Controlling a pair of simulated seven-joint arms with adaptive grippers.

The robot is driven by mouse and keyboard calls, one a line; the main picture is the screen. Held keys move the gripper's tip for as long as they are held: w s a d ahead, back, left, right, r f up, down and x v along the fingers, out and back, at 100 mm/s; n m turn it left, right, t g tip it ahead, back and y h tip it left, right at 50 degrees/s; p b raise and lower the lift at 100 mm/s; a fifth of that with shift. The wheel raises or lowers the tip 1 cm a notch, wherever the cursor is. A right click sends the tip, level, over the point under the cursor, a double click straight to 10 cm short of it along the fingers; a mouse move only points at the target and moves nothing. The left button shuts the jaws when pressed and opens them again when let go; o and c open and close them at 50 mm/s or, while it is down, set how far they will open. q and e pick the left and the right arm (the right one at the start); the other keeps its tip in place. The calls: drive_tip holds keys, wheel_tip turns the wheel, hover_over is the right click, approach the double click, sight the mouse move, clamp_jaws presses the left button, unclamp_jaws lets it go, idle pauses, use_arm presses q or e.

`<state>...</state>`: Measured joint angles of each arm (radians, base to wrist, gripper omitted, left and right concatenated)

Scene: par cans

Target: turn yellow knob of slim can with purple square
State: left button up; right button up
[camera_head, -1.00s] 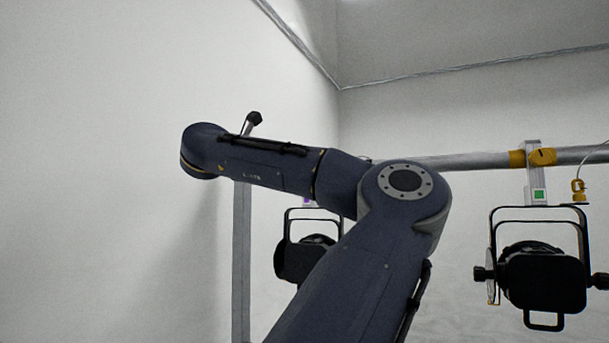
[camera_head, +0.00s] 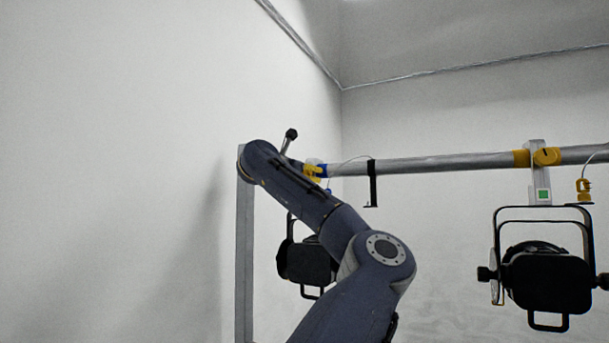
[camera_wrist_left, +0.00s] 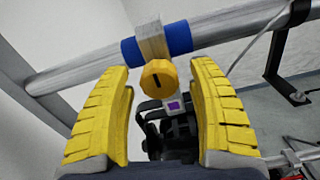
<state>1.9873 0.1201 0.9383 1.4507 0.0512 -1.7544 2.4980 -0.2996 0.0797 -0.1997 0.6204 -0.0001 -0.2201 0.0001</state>
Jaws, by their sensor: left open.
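The slim can (camera_head: 305,262) hangs below the pipe at the left in the head view, partly behind my left arm. In the left wrist view its purple square (camera_wrist_left: 174,106) sits on a light plate below the yellow round knob (camera_wrist_left: 158,77). In the head view the arm hides the purple square. My right gripper is not in view.
A metal pipe (camera_head: 430,163) runs across the back. A second black can (camera_head: 545,281) with a green square (camera_head: 543,194) and yellow clamp (camera_head: 537,157) hangs at the right. A black bracket (camera_head: 372,183) and thin cable hang between the cans. A wall stands at left.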

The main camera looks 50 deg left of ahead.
use_arm(q)
drive_tip(key=shift+w+a, duration=0.1)
drive_tip(key=shift+w, duration=0.15)
clamp_jaws()
idle(0.5)
